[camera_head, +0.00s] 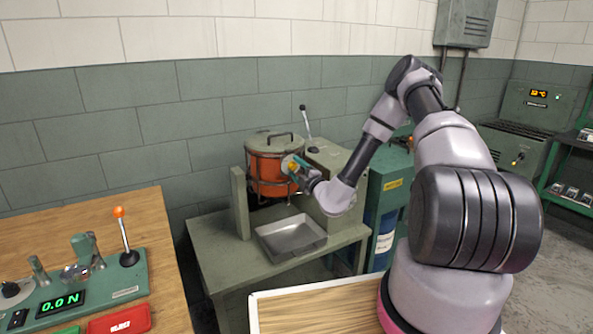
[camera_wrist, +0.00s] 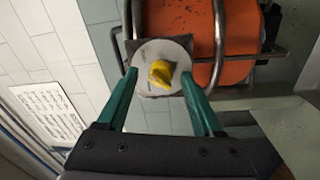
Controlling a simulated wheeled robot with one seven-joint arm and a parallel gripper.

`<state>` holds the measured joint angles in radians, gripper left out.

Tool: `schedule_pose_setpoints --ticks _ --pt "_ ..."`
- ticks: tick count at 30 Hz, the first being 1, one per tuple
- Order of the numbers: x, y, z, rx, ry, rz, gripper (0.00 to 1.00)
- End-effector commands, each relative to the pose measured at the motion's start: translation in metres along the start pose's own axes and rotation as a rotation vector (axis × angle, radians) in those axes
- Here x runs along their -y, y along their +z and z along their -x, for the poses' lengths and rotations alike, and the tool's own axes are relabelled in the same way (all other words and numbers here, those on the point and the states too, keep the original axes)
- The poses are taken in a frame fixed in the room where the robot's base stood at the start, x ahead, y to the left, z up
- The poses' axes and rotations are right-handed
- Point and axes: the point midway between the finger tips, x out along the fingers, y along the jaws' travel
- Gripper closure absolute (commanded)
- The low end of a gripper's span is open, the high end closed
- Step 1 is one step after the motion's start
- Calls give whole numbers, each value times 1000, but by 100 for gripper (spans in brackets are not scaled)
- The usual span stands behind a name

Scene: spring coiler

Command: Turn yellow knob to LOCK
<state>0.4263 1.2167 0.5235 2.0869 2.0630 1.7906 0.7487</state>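The yellow knob (camera_wrist: 160,73) sits on a round pale dial plate (camera_wrist: 150,54) in front of the orange drum, in the wrist view. No lettering on the plate is legible, so I cannot tell which marking the knob faces. My gripper (camera_wrist: 159,80) is open, with its green fingers apart on the left and right of the knob. I see no finger touching it; the gap in depth is unclear. In the head view my gripper (camera_head: 297,168) is at the front right of the orange drum (camera_head: 270,172) and largely covers the knob there.
A metal bar frame (camera_wrist: 218,45) runs close to the right of the dial. A grey tray (camera_head: 291,238) lies on the green machine table below the drum. A black-handled lever (camera_head: 305,122) stands behind. A wooden bench with a control panel (camera_head: 75,290) is at left.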

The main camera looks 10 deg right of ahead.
Motion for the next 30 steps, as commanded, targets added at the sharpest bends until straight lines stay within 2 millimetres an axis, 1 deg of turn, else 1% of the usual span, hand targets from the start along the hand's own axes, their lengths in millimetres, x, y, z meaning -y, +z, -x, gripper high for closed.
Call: schedule_pose_setpoints --ticks 5,8,11,18,22,26,30 --pt "0 0 1 1 -1 0 32" --pt "1 1 5 2 -2 0 32" --pt "1 1 18 2 -4 -1 32" --pt "1 1 66 2 -4 -2 32" --pt "1 1 89 2 -3 -1 32" --pt "1 0 103 1 -3 -1 32" --pt "0 0 108 1 0 0 32"
